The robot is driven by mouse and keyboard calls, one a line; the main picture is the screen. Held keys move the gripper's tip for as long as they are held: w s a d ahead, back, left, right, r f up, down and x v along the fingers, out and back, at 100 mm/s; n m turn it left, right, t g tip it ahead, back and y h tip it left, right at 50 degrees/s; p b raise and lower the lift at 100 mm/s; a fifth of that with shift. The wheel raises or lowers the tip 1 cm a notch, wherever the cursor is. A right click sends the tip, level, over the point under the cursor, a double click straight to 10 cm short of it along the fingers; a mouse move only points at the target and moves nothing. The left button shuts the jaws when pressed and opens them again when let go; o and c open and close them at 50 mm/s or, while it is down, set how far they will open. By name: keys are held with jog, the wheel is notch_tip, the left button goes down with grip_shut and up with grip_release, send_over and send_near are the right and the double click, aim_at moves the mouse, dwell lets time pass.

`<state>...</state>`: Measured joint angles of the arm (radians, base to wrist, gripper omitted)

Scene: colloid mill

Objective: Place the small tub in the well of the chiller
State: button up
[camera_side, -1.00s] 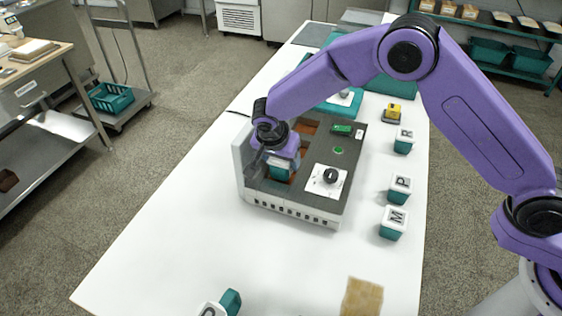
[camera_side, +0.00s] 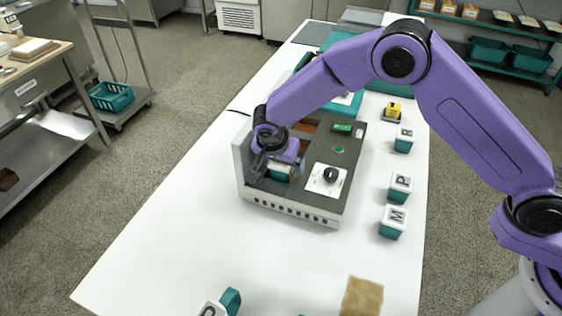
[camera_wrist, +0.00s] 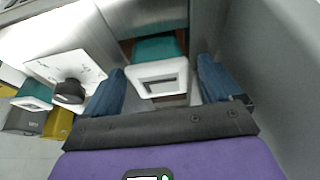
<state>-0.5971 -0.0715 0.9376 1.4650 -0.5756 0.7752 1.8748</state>
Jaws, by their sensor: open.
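The small tub, teal with a white lid, is partly visible in the side view (camera_side: 279,173) and in the wrist view (camera_wrist: 157,48). It is in the well (camera_side: 307,127) of the grey chiller (camera_side: 348,160), near the front end. My gripper (camera_wrist: 160,72) is open, with one blue finger on each side of the tub and gaps visible beside the lid. In the side view my gripper (camera_side: 276,166) reaches down into the well. The tub's base is mostly hidden, so I cannot tell whether it rests flat on the brown floor.
The chiller top carries a white knob panel (camera_side: 327,179) and a green switch (camera_side: 342,128). Tubs marked R (camera_side: 404,139), P (camera_side: 400,187) and M (camera_side: 393,222) stand to the right. Another tub (camera_side: 229,302) and a tan block (camera_side: 362,296) are at the front. The left tabletop is clear.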

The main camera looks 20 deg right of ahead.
jog(key=v, duration=1.2)
jog(key=shift+d+r, duration=0.1)
jog(key=shift+r, duration=0.05)
jog(key=s+d+r+n+g+y, duration=0.1)
jog(key=s+d+r+n, duration=0.1)
jog(key=s+d+n, duration=0.8)
jog(key=s+d+r+n+g+y, duration=0.2)
jog(key=s+d+n, duration=0.9)
jog(key=s+d, duration=0.7)
jog(key=s+r, duration=0.1)
jog(key=s, duration=0.3)
jog(key=shift+s+n+y, duration=0.15)
jog(key=shift+n+y, duration=0.15)
jog(key=shift+c, duration=0.3)
